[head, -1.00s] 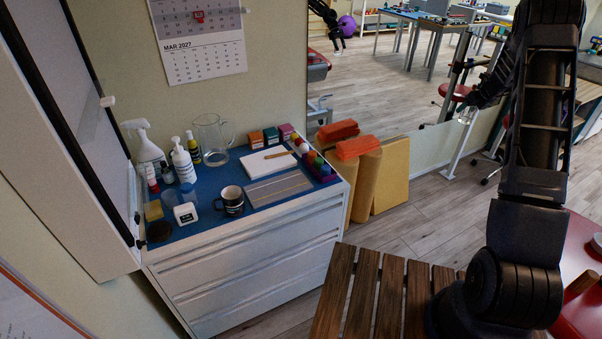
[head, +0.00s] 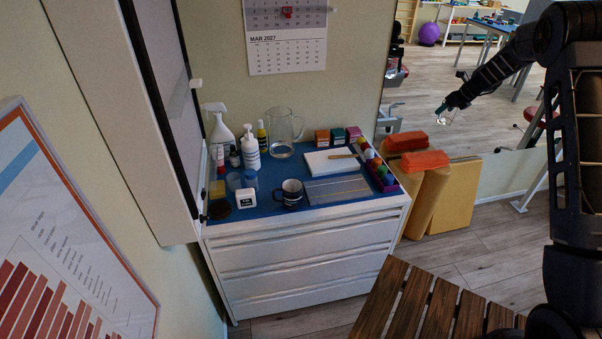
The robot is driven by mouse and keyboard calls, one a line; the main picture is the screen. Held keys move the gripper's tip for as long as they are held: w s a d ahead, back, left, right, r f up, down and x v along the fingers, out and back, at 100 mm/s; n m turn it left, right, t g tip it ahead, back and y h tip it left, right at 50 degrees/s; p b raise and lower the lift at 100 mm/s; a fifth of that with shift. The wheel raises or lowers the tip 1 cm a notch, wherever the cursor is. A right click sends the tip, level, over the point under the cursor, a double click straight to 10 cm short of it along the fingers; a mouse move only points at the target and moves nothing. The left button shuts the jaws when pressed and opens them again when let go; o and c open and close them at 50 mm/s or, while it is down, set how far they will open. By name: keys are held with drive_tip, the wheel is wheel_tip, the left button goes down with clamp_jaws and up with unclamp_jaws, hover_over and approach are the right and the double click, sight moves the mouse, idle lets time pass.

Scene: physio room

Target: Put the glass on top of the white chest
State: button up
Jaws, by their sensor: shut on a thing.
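The white chest (head: 300,262) with several drawers stands against the wall, its blue top (head: 262,203) crowded with objects. My gripper (head: 452,106) is at the upper right, well to the right of the chest and apart from it. It is shut on a small clear glass (head: 445,117), which looks tilted. The fingers are small and dark here, so the exact grip is hard to see.
On the chest are a glass jug (head: 284,132), bottles (head: 250,148), a dark mug (head: 291,194), a notebook (head: 327,162), a grey tray (head: 337,190) and coloured pots (head: 372,163). A cabinet door (head: 160,120) stands at left. A slatted wooden bench (head: 405,305) is in front.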

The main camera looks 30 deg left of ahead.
drive_tip(key=s+a+n+g, duration=0.1)
drive_tip(key=s+a, duration=0.5)
drive_tip(key=a, duration=0.4)
drive_tip(key=s+a+r+n+g+y, duration=0.1)
drive_tip(key=s+a+n, duration=0.1)
drive_tip(key=s+a, duration=0.55)
drive_tip(key=s+a+n, duration=0.1)
drive_tip(key=s+a, duration=0.4)
drive_tip(key=a, duration=0.6)
drive_tip(key=s+a+n+g, duration=0.1)
drive_tip(key=s+a+n, duration=0.1)
drive_tip(key=s+a, duration=0.9)
drive_tip(key=s+a+n+g, duration=0.25)
drive_tip(key=s+a, duration=0.55)
drive_tip(key=s, duration=0.6)
drive_tip(key=shift+t, duration=0.45)
drive_tip(key=f, duration=1.8)
drive_tip(key=shift+w+a+f, duration=0.1)
drive_tip(key=shift+a+f, duration=0.1)
drive_tip(key=shift+f, duration=0.2)
drive_tip(key=shift+f, duration=0.15)
drive_tip(key=o, duration=1.2)
drive_tip(key=shift+c, duration=0.2)
drive_tip(key=v, duration=1.2)
